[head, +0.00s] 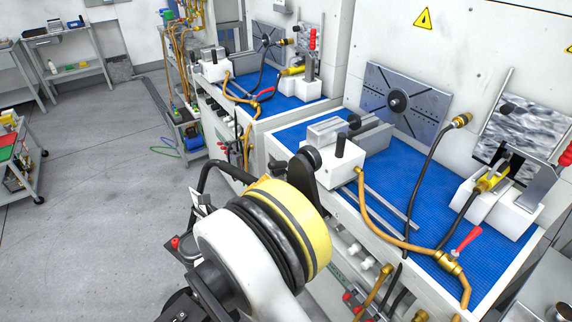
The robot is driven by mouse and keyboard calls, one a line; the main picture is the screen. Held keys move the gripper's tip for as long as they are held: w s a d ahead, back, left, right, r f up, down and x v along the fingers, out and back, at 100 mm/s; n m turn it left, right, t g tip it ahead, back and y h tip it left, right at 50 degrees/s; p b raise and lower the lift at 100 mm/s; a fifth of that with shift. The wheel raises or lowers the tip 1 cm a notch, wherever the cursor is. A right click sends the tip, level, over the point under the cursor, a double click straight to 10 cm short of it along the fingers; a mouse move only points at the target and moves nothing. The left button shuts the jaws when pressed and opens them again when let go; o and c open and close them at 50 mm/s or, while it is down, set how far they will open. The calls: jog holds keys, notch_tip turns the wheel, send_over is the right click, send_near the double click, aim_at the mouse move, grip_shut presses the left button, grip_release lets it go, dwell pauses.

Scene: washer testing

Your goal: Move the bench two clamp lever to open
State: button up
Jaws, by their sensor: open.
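Two test benches with blue mats stand along the wall; I see no number telling which is bench two. On the near bench (395,165), a red clamp lever (566,154) rises at the right edge, partly cut off. It belongs to a clamp with a grey plate (536,187) on a white block, beside a yellow fitting (490,181). On the far bench (262,103), a similar red clamp lever (313,39) stands upright above its grey clamp. My arm's white and yellow joint fills the lower middle; I cannot make out gripper fingers.
A red valve handle (467,239) and brass hoses (385,236) lie across the near bench's front. A white block with a black knob (341,146) stands at its left. The floor (100,175) at left is open, with a cart (20,160) at the edge.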

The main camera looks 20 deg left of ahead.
aim_at(277, 165)
jog(key=b+x, duration=0.2)
jog(key=x, duration=0.7)
jog(key=shift+w+d, duration=0.1)
jog(key=shift+w, duration=0.2)
grip_shut()
